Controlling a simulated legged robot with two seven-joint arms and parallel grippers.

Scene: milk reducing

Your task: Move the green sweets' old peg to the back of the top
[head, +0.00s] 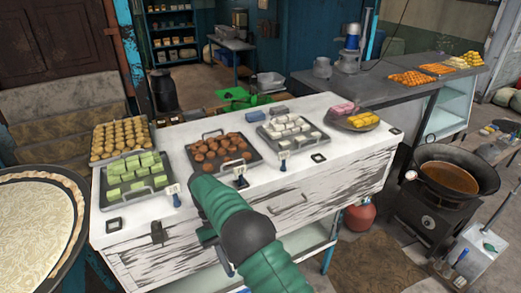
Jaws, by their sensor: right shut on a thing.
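The green sweets (135,175) sit on a dark tray at the left of the white worn top (205,128). A blue peg with a pale tag (172,191) stands by the tray's front right corner. Similar pegs stand before the brown sweets (240,177) and the white sweets (283,160). My right arm crosses the counter's middle front. My right gripper (218,251) is mostly hidden behind this arm, low by the counter's front. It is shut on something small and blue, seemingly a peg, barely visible. My left gripper is out of view.
A tray of golden sweets (120,138) stands behind the green ones. A plate with pink and yellow sweets (355,120) is at the right. A wok (447,177) stands on a stove beyond.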

